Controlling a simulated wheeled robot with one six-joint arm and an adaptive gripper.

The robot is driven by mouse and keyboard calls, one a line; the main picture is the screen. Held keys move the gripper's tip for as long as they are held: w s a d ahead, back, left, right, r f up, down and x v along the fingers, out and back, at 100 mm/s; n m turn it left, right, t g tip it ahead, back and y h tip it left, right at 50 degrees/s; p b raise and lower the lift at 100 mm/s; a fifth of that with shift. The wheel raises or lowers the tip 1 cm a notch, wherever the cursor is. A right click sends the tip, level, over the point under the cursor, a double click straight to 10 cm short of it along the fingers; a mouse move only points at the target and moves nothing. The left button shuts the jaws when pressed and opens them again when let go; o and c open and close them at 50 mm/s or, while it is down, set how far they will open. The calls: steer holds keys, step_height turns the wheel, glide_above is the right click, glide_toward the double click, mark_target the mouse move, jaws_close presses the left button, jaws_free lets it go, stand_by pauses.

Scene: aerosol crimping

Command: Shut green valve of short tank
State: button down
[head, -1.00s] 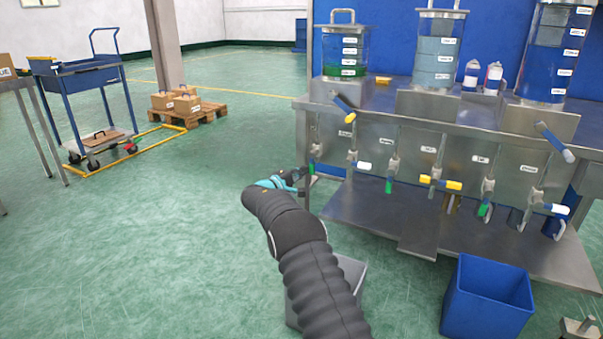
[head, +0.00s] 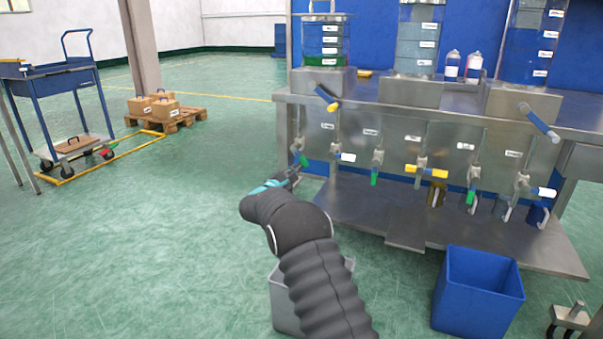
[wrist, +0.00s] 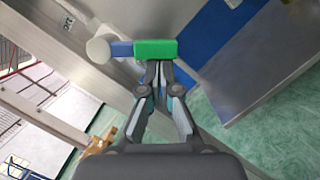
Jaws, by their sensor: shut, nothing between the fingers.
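The short tank (head: 321,42) with a little green liquid stands on the bench at the upper left in the head view. Below it, a valve with a green handle (head: 303,159) sits at the left end of the row of valves. The handle hangs down, slightly tilted. In the wrist view the green handle (wrist: 155,48) lies across the picture, with a blue part at its left. My gripper (wrist: 160,66) is shut and empty. Its fingertips are at the handle's lower edge in that view, and seem to touch it. In the head view my gripper (head: 293,174) is partly hidden.
Other valves hang to the right, with a yellow handle (head: 426,171) and another green handle (head: 374,177) among them. A blue bin (head: 478,296) and a grey bin (head: 284,303) stand on the floor. The lower shelf (head: 350,205) juts out below the valves.

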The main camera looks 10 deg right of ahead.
steer(key=n, duration=0.2)
steer(key=s+d+r+n+t, duration=0.1)
steer(key=d+n, duration=0.1)
steer(key=n, duration=0.1)
steer(key=shift+s+r+n+y, duration=0.15)
steer(key=shift+n+y, duration=0.15)
steer(key=n, duration=0.1)
steer(key=r+n+t, duration=0.1)
steer(key=n, duration=0.1)
steer(key=d+n+y, duration=0.1)
steer(key=shift+s+r+n+t+b, duration=0.25)
steer(key=shift+s+n+t+b, duration=0.05)
steer(key=shift+s+n, duration=0.1)
steer(key=shift+d+r, duration=0.15)
steer(key=shift+r, duration=0.25)
steer(key=b, duration=0.1)
glide_toward(307, 163)
steer(key=shift+s+f, duration=1.15)
steer(key=shift+s, duration=0.05)
